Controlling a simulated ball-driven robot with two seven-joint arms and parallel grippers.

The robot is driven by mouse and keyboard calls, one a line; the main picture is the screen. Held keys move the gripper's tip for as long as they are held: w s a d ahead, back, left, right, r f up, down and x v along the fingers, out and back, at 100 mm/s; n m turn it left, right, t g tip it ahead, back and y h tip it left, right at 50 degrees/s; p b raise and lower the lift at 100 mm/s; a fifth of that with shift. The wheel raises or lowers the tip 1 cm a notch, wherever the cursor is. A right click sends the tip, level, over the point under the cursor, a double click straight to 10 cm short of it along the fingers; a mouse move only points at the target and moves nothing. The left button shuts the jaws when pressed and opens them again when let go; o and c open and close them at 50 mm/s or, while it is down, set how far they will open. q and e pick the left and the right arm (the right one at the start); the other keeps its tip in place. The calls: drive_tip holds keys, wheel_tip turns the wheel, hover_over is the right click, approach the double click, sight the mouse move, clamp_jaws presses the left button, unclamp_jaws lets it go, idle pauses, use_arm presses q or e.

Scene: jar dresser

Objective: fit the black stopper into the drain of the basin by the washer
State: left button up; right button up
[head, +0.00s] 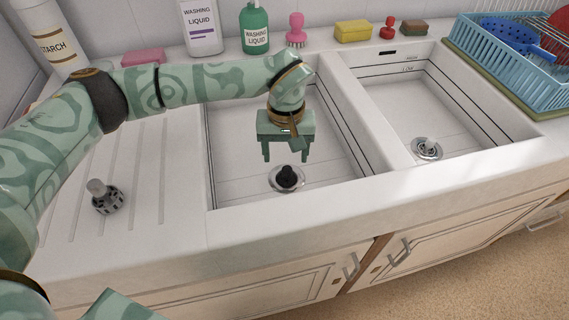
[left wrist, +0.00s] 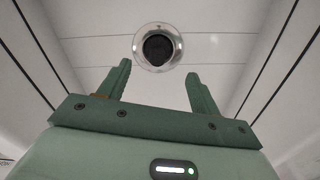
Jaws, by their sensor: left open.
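The black stopper (head: 287,178) stands in the drain (head: 275,187) of the left basin (head: 235,186), its knob upright. I cannot tell how deep it sits. In the left wrist view the stopper (left wrist: 158,48) appears as a dark round shape inside the bright drain ring (left wrist: 158,66). My left gripper (head: 286,158) is open and empty, pointing down above the stopper and apart from it. In the left wrist view the gripper (left wrist: 158,70) has its two fingers spread, with the stopper ahead between them. My right gripper is not in view.
A grey strainer plug (head: 107,200) lies on the ribbed drainboard (head: 140,165). The right basin (head: 395,100) has a pale-knobbed piece (head: 429,146) at its drain. Bottles, a brush (head: 295,30) and sponges line the back ledge. A blue rack (head: 510,70) stands at right.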

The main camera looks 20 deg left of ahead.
sight(287, 169)
use_arm(q)
wheel_tip(287, 169, up, 5)
drive_tip(key=shift+d+r+p, duration=0.1)
drive_tip(key=shift+d+p, duration=0.05)
drive_tip(key=shift+p, duration=0.4)
drive_tip(key=shift+w, duration=0.1)
